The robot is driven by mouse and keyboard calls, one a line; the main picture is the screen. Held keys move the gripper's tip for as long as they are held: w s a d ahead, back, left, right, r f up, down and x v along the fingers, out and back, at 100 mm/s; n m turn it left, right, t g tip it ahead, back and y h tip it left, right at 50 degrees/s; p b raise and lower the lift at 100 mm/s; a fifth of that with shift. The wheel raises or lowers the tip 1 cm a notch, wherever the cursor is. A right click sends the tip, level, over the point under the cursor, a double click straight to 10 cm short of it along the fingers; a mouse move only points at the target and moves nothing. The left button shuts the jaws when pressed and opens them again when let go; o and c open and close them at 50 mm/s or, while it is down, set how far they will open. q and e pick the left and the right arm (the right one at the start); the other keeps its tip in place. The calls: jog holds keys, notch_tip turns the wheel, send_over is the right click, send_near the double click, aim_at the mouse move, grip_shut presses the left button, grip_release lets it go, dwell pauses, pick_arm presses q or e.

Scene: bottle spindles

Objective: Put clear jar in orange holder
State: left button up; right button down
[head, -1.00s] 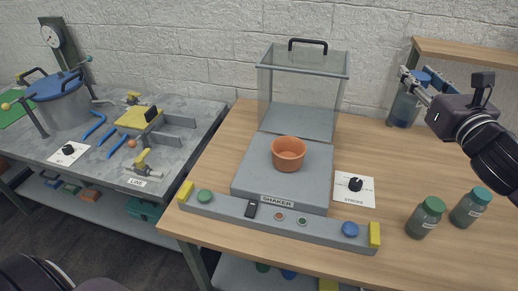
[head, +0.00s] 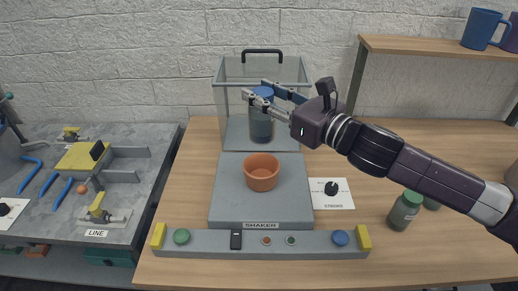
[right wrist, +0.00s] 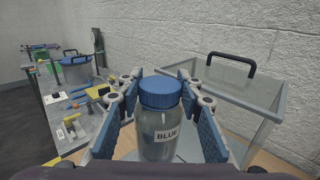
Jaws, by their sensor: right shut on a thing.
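My right gripper (head: 257,92) is shut on the clear jar (head: 261,127), which has a blue lid. The jar is upright and raised, seen against the clear box. In the right wrist view the jar (right wrist: 158,138) stands between the two blue finger pads and bears a label reading BLUE. The orange holder (head: 261,172) is an empty-looking round cup on the grey shaker plate (head: 229,203). It appears below the jar in the head view, apart from it. My left gripper is not in view.
A clear open-topped box with a black handle (head: 262,51) stands at the back of the shaker. A grey bar (head: 205,243) with buttons runs along its front. A green-lidded jar (head: 404,210) stands at right under my arm.

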aim_at(261, 143)
notch_tip(261, 143, down, 10)
jog(key=shift+a+r, duration=0.1)
jog(key=shift+r, duration=0.05)
jog(key=shift+f, duration=2.15)
jog(key=shift+f, duration=0.1)
jog(key=c, duration=1.4)
grip_release()
jog(key=shift+f, duration=0.1)
jog(key=shift+o, duration=0.2)
